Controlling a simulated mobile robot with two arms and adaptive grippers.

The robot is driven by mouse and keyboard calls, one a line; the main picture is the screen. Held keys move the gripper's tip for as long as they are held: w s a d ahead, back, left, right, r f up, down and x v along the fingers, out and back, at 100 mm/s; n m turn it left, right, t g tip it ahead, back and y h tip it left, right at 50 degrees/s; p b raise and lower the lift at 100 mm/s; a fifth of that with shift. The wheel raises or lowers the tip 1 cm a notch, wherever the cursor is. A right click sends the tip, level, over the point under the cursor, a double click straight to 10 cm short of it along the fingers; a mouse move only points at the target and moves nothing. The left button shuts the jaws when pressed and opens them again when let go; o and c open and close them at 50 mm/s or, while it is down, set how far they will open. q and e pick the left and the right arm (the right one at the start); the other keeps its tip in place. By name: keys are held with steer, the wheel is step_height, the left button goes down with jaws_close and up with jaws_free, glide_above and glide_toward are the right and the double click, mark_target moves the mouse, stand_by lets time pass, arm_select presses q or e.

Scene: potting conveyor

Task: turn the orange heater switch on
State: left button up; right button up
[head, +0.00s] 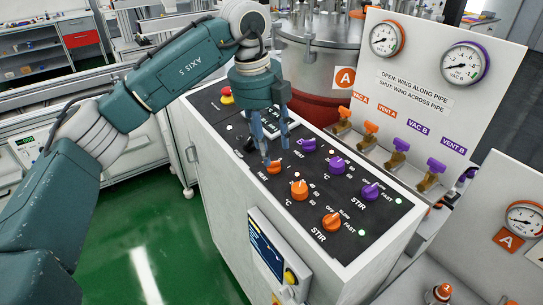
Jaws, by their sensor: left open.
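The orange heater switch (275,167) is an orange knob by the label HEAT on the black top panel (325,225) of a white control cabinet. My left gripper (275,155) points down over the panel, with its fingers apart and nothing seen between them. Its fingertips are right at the orange heater switch in the picture and overlap its upper edge. I cannot tell whether they touch it. The knob's exact pointer position is too small to read. My right gripper does not show.
Other orange knobs (299,189) (332,222) and purple knobs (308,146) (337,165) (370,193) sit close by. A red emergency button (227,97) is at the panel's far left. Orange valves (371,128) and purple valves (402,145) line the right. A steel vessel (318,65) stands behind.

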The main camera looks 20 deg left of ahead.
arm_select(q)
step_height(320, 180, up, 7)
steer(key=shift+s+a, duration=0.4)
steer(key=shift+f, duration=0.15)
